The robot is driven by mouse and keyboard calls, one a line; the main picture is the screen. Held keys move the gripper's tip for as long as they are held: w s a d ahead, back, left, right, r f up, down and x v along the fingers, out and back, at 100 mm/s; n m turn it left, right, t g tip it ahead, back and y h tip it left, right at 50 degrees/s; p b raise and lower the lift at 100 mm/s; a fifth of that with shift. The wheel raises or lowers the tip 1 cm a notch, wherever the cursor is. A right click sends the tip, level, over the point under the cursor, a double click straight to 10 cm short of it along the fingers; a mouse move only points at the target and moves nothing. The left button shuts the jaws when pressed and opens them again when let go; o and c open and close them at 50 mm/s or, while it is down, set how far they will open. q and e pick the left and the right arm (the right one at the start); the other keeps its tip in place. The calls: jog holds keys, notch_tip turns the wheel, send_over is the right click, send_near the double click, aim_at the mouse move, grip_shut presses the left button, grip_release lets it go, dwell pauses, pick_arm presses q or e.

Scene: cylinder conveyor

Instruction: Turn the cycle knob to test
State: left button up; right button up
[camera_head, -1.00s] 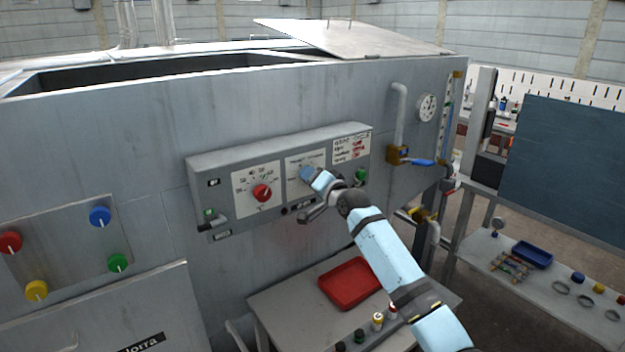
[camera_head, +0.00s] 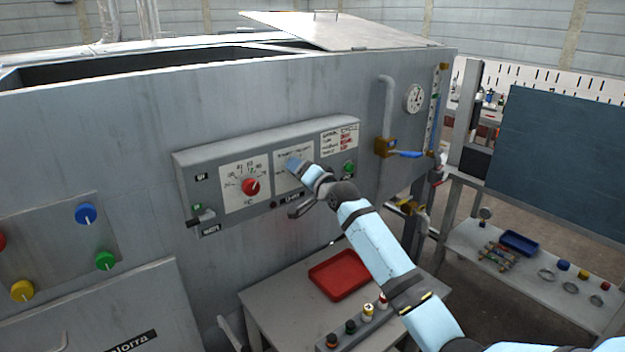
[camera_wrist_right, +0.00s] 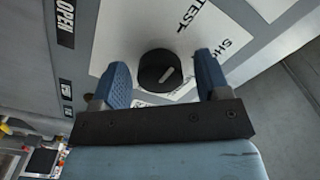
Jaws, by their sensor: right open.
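The cycle knob (camera_wrist_right: 160,71) is a round black knob with a light pointer mark, on a white label plate (camera_wrist_right: 125,35) with the printed words "TEST" and "SHO…" in the right wrist view. My right gripper (camera_wrist_right: 165,80) is open, with its two blue fingers on either side of the knob and apart from it. In the head view my right gripper (camera_head: 292,163) is at the white plate on the grey control panel (camera_head: 190,160) and hides the knob. My left gripper does not show.
A red knob (camera_head: 251,187) on a dial is left of my gripper, and a green button (camera_head: 349,167) is right of it. A lever (camera_head: 201,220) sticks out at the panel's lower left. Below stands a table with a red tray (camera_head: 341,274).

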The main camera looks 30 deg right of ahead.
jog(key=s+d+b, duration=0.1)
jog(key=s+d, duration=0.1)
jog(key=s, duration=1.1)
jog(key=shift+s+b, duration=0.15)
jog(key=shift+b, duration=0.25)
jog(key=s+a+f+n+g+p, duration=0.1)
jog(key=s+a+f+n, duration=0.2)
jog(key=f, duration=0.4)
jog(key=s+a+f+n+g+p, duration=0.1)
jog(key=s+a+f+g, duration=0.1)
jog(key=s+a+f, duration=0.35)
jog(key=s+a+f+n+g+p, duration=0.15)
jog(key=s+f, duration=0.35)
jog(key=f, duration=0.5)
jog(key=s+a+f+n+g, duration=0.1)
jog(key=s+a+f+n, duration=0.2)
jog(key=s, duration=0.7)
jog(key=s+a+f+n+g, duration=0.1)
jog(key=s+a+f+n, duration=0.2)
jog(key=s+a+f, duration=0.4)
jog(key=s+f, duration=0.1)
jog(key=s, duration=0.1)
jog(key=shift+s+a+y+p, duration=0.2)
jog(key=shift+s+y+p, duration=0.1)
jog(key=shift+s+p, duration=0.1)
jog(key=shift+f, duration=0.1)
